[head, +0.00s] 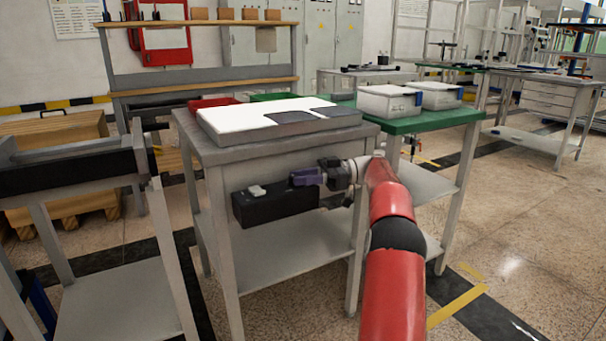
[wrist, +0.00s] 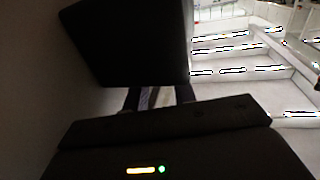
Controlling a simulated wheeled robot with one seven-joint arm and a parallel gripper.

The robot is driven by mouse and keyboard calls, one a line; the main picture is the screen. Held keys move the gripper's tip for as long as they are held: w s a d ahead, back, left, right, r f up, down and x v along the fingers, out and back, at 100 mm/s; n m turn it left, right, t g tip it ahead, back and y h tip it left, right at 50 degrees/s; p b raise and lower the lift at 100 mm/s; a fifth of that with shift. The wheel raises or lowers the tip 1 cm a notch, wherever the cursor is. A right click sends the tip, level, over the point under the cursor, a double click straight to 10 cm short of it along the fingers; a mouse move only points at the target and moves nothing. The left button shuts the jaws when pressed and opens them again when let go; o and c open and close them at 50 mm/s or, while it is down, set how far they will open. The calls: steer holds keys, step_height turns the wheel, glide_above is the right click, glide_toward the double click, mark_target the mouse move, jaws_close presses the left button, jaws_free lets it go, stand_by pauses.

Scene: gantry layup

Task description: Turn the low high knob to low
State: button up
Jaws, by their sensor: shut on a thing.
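A black control box (head: 275,206) is fixed to the front of the grey table, below its top. The same dark box seems to fill the upper part of the wrist view (wrist: 130,40). My gripper (head: 306,177) is at the right end of the box's upper side, reaching in from the right. In the wrist view its fingers (wrist: 158,98) meet the box's lower edge. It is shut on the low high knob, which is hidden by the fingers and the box. The knob's setting and any labels cannot be read.
A small white piece (head: 257,190) sits on top of the box. The grey table (head: 205,150) carries a white panel (head: 260,118) with dark sheets. A green table (head: 440,119) with pale bins stands behind right. A grey frame (head: 75,170) stands close on the left.

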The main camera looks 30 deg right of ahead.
steer(key=o, duration=1)
steer(key=shift+d, duration=0.1)
steer(key=shift+p+v, duration=1.9)
steer(key=shift+v, duration=1.95)
